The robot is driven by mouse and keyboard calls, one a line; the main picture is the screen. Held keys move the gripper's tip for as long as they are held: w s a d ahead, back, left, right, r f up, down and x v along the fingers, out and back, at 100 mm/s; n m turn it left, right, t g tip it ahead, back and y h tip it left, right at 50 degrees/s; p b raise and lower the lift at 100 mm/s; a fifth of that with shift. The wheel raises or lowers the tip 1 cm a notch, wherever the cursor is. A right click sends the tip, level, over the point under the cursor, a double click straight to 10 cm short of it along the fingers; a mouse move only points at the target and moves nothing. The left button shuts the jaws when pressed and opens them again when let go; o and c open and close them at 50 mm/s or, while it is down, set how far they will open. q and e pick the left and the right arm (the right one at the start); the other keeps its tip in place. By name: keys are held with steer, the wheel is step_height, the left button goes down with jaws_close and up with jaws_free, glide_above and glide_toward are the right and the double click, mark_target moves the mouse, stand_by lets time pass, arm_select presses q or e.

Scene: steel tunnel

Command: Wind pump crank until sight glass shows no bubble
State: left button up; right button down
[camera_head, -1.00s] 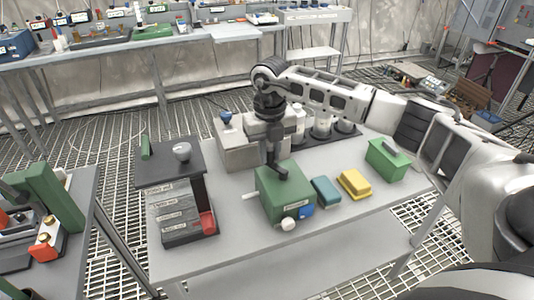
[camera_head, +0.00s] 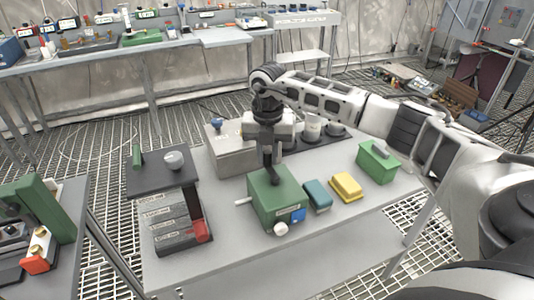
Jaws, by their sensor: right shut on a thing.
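A green box (camera_head: 264,205), which looks like the pump, stands on the grey table, with a label, a white round knob (camera_head: 280,229) and a blue part (camera_head: 299,215) on its front. A light rod (camera_head: 243,201) sticks out on its left side. My right gripper (camera_head: 269,178) points down over its top and is shut on the crank there, which is mostly hidden by the fingers. I cannot make out a sight glass or a bubble at this size. My left gripper is not in view.
A dark-topped drawer unit (camera_head: 155,178) stands left on the table, a grey box (camera_head: 231,158) behind. A teal block (camera_head: 318,195), a yellow block (camera_head: 346,187) and a green case (camera_head: 378,162) stand to the right. The table's front strip is clear.

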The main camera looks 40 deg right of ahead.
mark_target(268, 152)
steer(key=shift+w+r, duration=0.1)
steer(key=c, duration=1.3)
jaws_free()
step_height(268, 152, up, 16)
steer(key=b, duration=0.1)
steer(key=shift+b, duration=0.3)
